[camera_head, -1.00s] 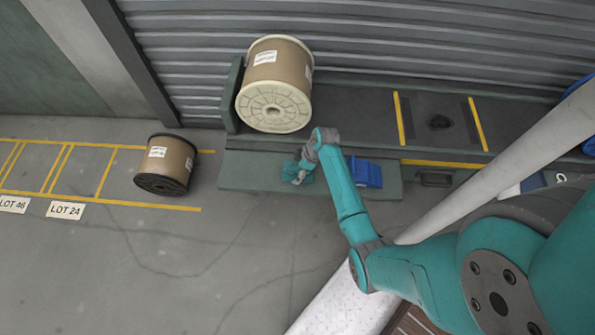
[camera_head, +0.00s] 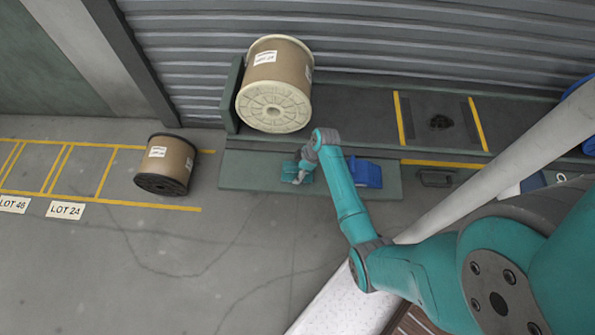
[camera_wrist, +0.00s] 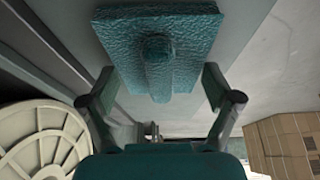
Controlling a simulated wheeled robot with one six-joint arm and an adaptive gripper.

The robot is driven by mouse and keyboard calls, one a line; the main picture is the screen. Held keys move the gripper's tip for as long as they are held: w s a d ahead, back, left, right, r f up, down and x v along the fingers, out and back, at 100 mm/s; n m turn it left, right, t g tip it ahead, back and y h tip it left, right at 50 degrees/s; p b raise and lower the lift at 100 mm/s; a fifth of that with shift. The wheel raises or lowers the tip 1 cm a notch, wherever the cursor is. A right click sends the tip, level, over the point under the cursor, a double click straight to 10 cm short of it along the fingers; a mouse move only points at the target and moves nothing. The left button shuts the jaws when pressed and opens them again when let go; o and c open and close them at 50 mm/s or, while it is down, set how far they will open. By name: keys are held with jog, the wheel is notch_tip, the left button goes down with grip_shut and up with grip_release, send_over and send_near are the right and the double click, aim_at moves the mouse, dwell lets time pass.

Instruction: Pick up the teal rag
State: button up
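The teal rag (camera_wrist: 150,25) fills the top middle of the wrist view, lying spread with a raised lump in its middle. In the head view the rag (camera_head: 306,179) shows as a small teal patch on the low green step, partly hidden by my gripper (camera_head: 299,178). In the wrist view my gripper (camera_wrist: 159,80) is open, its two fingers wide apart to the left and right of the raised part. Neither finger visibly touches the rag.
A blue item (camera_head: 366,172) lies on the green step (camera_head: 245,172), right of my gripper. A large cream-flanged spool (camera_head: 273,105) stands on the ledge behind, beside an upright green end plate (camera_head: 232,95). A smaller dark-flanged spool (camera_head: 165,165) stands on the floor at left.

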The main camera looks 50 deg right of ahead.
aim_at(297, 169)
jog(key=c, duration=0.3)
jog(key=shift+c, duration=0.2)
jog(key=shift+r, duration=0.1)
notch_tip(297, 169, up, 10)
jog(key=shift+r, duration=0.2)
